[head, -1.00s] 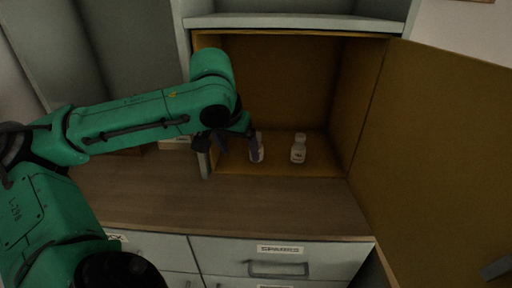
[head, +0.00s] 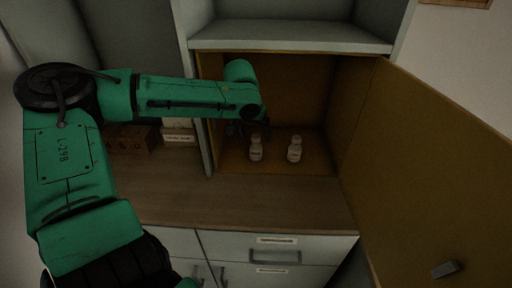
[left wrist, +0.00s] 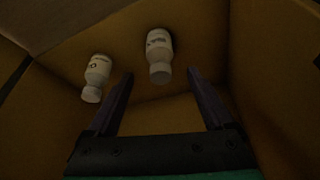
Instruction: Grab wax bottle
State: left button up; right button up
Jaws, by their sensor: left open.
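Two small white bottles with labels stand upright in the open cabinet, a left one (head: 256,148) and a right one (head: 294,149). Their labels are too small to read, so I cannot tell which holds wax. My left gripper (head: 248,130) reaches into the cabinet above and behind the left bottle, partly hidden by its own arm. In the left wrist view my left gripper (left wrist: 160,74) is open and empty. One bottle (left wrist: 159,56) appears ahead between the finger lines, and the other (left wrist: 96,78) lies left of the fingers. My right gripper is not in view.
The cabinet's left wall (head: 205,110) stands close to my arm. Its open door (head: 430,150) fills the right side. A shelf (head: 290,36) lies above. Labelled boxes (head: 130,139) stand at left. The wooden counter (head: 250,200) in front is clear.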

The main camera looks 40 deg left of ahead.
aim_at(255, 138)
pick_arm(q)
jog(key=x, duration=0.4)
jog(key=shift+f, duration=0.35)
jog(key=shift+s+r, duration=0.1)
grip_shut()
